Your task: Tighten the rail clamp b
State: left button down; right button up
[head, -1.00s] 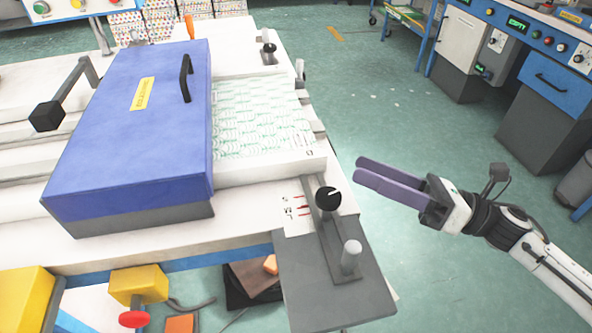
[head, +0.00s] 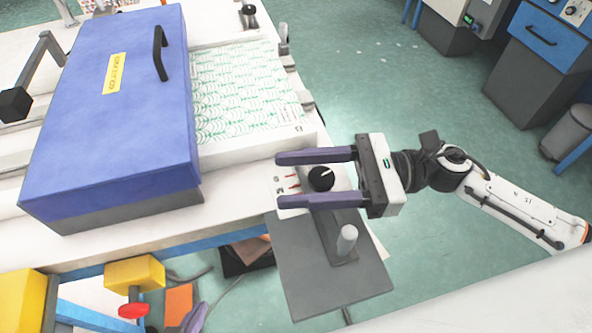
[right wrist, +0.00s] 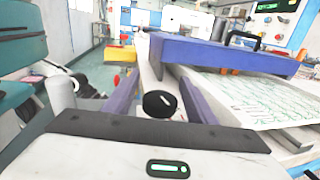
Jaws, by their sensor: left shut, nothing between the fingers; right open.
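A black round knob with a white pointer line (head: 321,178) sits on a clamp at the table's front right corner, beside a pale plate with red marks (head: 288,183). My right gripper (head: 279,180) is open, with its purple fingers on either side of the knob. In the right wrist view the knob (right wrist: 160,104) stands between the fingers, with no clear contact. A second black knob (head: 248,10) is at the far end of the patterned sheet. I cannot read which clamp is b. Part of my left gripper (head: 192,317) shows low at the left, its purple fingers shut and empty.
A blue box with a black handle (head: 110,110) stands on the white table, left of the green-patterned sheet (head: 240,90). A grey post (head: 346,240) rises from a dark plate (head: 300,285) near the knob. Yellow blocks (head: 135,275) lie lower left.

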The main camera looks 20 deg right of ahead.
jog(key=shift+a, duration=0.2)
jog(key=shift+c, duration=0.4)
jog(key=c, duration=1)
jog(key=shift+o, duration=0.2)
jog(key=shift+w+m+t, duration=0.1)
jog(key=shift+m+t, duration=0.6)
jog(key=shift+t, duration=0.2)
jog(key=m+t+h, duration=0.1)
jog(key=t, duration=0.1)
jog(key=w+m+t+h+p, duration=0.1)
jog(key=shift+d+r+m+t, duration=0.1)
jog(key=shift+d+m+t, duration=0.05)
jog(key=shift+m+t, duration=0.2)
jog(key=shift+d+t+h, duration=0.1)
jog(key=shift+t+h, duration=0.2)
jog(key=shift+t, duration=0.15)
jog(key=shift+w+m, duration=0.15)
jog(key=shift+m, duration=0.2)
jog(key=o, duration=1)
jog(key=shift+o, duration=0.2)
